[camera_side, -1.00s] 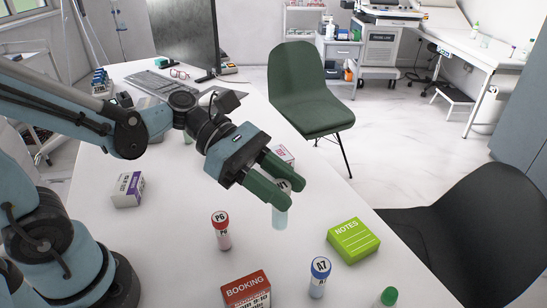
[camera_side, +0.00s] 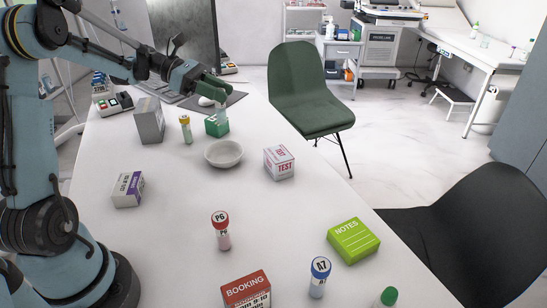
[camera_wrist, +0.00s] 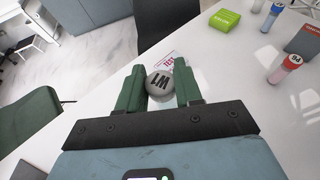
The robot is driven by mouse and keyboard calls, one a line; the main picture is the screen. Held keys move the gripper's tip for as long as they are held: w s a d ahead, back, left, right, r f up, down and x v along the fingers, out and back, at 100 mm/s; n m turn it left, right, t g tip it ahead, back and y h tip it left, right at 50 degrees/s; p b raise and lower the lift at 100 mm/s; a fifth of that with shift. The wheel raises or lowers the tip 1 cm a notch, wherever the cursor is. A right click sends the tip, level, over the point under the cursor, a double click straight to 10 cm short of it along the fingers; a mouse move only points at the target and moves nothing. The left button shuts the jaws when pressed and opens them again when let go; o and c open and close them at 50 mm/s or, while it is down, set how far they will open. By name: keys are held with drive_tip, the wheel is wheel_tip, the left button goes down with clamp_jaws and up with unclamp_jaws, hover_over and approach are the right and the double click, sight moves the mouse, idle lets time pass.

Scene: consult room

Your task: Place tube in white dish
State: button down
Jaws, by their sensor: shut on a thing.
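My gripper (camera_side: 216,88) is shut on a pale tube (camera_side: 220,112) and holds it upright at the far part of the table. In the wrist view my gripper (camera_wrist: 160,88) has its two green fingers on either side of the tube's grey cap (camera_wrist: 159,84), which bears dark letters. The white dish (camera_side: 223,160) is a shallow round bowl on the table. In the side view it is nearer the camera than the held tube and apart from it.
Red-capped (camera_side: 221,230) and blue-capped (camera_side: 319,278) tubes stand nearer.

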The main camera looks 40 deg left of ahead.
sight(218, 104)
drive_tip(key=shift+a+f, duration=0.25)
drive_tip(key=shift+a, duration=0.1)
drive_tip(key=shift+f, duration=5.3)
drive_tip(key=c, duration=0.7)
unclamp_jaws()
drive_tip(key=shift+r, duration=0.15)
drive_tip(key=shift+r, duration=3.4)
